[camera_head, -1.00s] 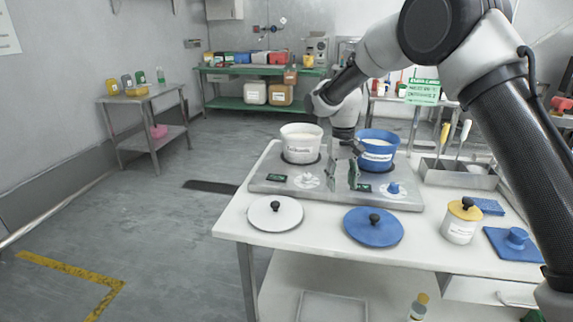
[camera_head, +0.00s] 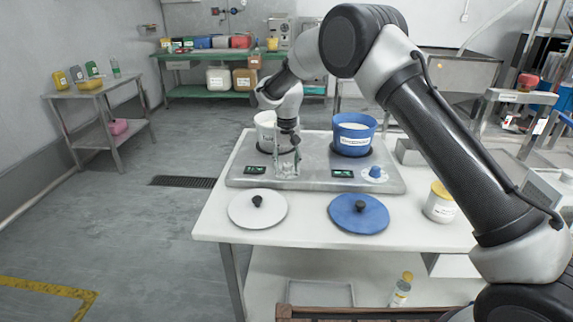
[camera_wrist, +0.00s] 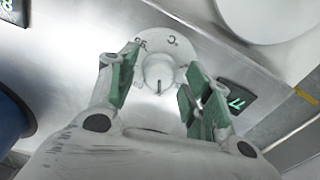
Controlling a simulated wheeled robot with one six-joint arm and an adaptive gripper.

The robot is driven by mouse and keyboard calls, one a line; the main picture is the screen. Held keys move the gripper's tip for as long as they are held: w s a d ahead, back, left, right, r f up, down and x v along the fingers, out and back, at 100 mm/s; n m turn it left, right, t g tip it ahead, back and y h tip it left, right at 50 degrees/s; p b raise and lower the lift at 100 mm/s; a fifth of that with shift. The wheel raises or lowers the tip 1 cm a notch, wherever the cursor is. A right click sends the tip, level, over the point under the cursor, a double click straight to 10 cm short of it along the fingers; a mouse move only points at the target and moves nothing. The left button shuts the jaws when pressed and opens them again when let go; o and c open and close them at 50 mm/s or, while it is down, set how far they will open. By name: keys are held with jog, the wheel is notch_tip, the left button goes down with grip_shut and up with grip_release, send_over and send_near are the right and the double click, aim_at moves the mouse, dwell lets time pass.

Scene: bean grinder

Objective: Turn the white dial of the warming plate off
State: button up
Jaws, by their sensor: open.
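The grey warming plate (camera_head: 318,178) lies on the white table, with two small dark displays on its front. The white dial (camera_wrist: 158,70) shows in the wrist view as a round knob with a dark pointer line on a marked disc. In the head view my gripper covers most of it. My gripper (camera_head: 286,163) points down over the left part of the plate. In the wrist view its open green-padded fingers (camera_wrist: 162,62) stand on either side of the dial, with gaps visible; contact cannot be told. A lit green display (camera_wrist: 237,101) is beside the right finger.
A white pot (camera_head: 264,122) stands behind my gripper, partly hidden by my arm. A blue pot (camera_head: 353,137) and a blue dial (camera_head: 375,173) are to the right. A white lid (camera_head: 258,212) and a blue lid (camera_head: 359,215) lie in front. A yellow-lidded jar (camera_head: 441,204) stands at right.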

jog(key=shift+f, duration=0.25)
jog(key=shift+c, duration=0.2)
jog(key=c, duration=1)
